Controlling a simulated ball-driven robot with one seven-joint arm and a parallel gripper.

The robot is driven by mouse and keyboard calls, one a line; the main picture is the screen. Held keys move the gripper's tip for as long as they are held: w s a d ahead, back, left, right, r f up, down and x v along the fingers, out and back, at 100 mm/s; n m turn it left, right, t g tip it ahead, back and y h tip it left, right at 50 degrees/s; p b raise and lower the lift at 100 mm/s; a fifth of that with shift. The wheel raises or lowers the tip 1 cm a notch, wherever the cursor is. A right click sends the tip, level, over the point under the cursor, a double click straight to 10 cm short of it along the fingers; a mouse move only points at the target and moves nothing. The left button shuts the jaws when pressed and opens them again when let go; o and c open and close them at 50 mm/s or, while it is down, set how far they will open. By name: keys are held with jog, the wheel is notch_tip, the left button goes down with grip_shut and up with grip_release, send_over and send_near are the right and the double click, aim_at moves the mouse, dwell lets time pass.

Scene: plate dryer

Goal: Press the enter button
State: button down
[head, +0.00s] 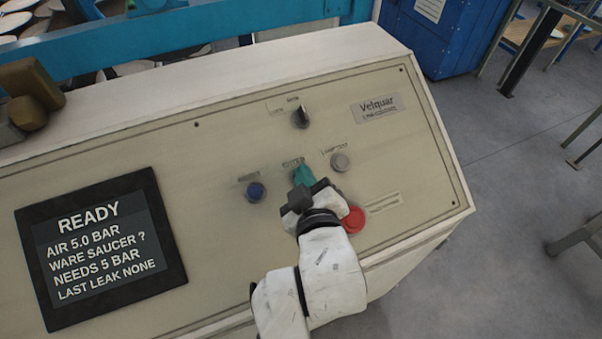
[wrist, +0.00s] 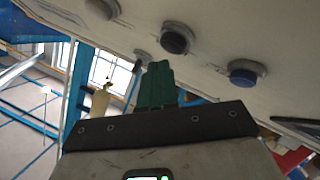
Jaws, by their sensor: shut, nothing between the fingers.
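The enter button is hidden behind my gripper (head: 303,176) in the head view; what reads as its "ENTER" label shows just above the fingertips. In the wrist view a dark round button (wrist: 176,40), between a blue and a grey one, appears to be it. My gripper's teal fingers (wrist: 157,70) are shut and empty. Their tips are close to the dark button, with a small gap in the picture; I cannot tell contact. The screen (head: 100,250) reads READY, AIR 5.0 BAR, WARE SAUCER ?, NEEDS 5 BAR, LAST LEAK NONE.
A blue button (head: 256,192) is left of my gripper, a grey button (head: 340,162) upper right, and a red button (head: 353,219) lower right, close to my wrist. A selector knob (head: 301,117) is above. All sit on the sloped beige panel (head: 220,145).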

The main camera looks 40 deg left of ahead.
jog(key=shift+f, duration=0.1)
jog(key=shift+a+f, duration=0.2)
jog(key=shift+w+a+f+b, duration=0.15)
jog(key=shift+a+f+b, duration=0.05)
jog(key=shift+f+b, duration=0.3)
dwell(0.7)
jog(key=shift+r, duration=0.15)
jog(key=shift+s+d+r+p, duration=0.2)
jog(key=shift+d+r+p, duration=0.2)
jog(key=shift+r+p, duration=0.45)
jog(key=shift+f, duration=0.1)
jog(key=shift+s+d+r+p, duration=0.1)
jog(key=shift+d+r+p, duration=0.1)
jog(key=shift+r+p, duration=0.35)
jog(key=shift+s+d+r+p, duration=0.1)
jog(key=shift+d+r+p, duration=0.1)
jog(key=shift+r+p, duration=0.3)
jog(key=r+p, duration=0.1)
jog(key=d+r+p, duration=0.1)
jog(key=p, duration=0.1)
jog(key=shift+s+d, duration=0.25)
jog(key=shift+d, duration=0.05)
